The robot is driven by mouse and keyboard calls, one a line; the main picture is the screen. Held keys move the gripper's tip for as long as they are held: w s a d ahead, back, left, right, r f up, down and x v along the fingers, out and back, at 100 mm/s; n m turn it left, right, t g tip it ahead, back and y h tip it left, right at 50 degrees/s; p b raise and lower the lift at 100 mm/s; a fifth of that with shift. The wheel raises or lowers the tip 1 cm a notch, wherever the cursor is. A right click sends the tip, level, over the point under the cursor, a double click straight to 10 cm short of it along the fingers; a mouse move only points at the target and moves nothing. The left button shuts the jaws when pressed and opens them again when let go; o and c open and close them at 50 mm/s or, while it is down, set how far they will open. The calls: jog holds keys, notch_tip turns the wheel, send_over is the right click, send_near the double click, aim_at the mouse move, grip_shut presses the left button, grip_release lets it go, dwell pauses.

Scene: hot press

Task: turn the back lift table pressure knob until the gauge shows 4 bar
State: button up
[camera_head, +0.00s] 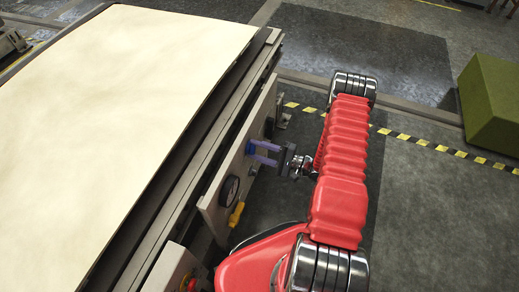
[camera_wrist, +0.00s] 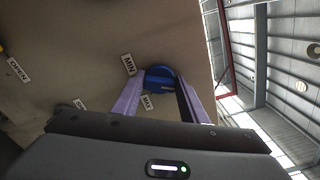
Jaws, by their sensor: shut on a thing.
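The blue pressure knob (camera_wrist: 158,79) sits on the beige panel, between labels that read MIN (camera_wrist: 128,64) and MAX (camera_wrist: 147,101) in the wrist view. My gripper (camera_head: 262,152) has its two purple fingers at the knob, one on each side, and is shut on it. In the wrist view the fingers (camera_wrist: 158,88) run up to the knob, and its near part shows between them. A round dark gauge (camera_head: 228,191) is on the same panel in the head view, nearer than the knob. Its reading is too small and oblique to tell.
A yellow handle (camera_head: 237,214) sticks out below the gauge. A red button (camera_head: 191,284) is at the bottom of the head view. The large pale table top (camera_head: 110,100) fills the left. A green block (camera_head: 492,105) stands on the right, beyond yellow-black floor tape (camera_head: 440,147).

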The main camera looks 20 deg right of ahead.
jog(key=n, duration=0.5)
jog(key=shift+a+f+n, duration=0.2)
jog(key=shift+f+n, duration=0.05)
jog(key=shift+n, duration=0.15)
jog(key=shift+s, duration=0.1)
jog(key=o, duration=1)
jog(key=shift+o, duration=0.2)
jog(key=shift+d, duration=0.1)
jog(key=shift+d, duration=0.1)
jog(key=v, duration=1.3)
jog(key=shift+s+d, duration=0.15)
jog(key=shift+s, duration=0.1)
jog(key=shift+c, duration=0.2)
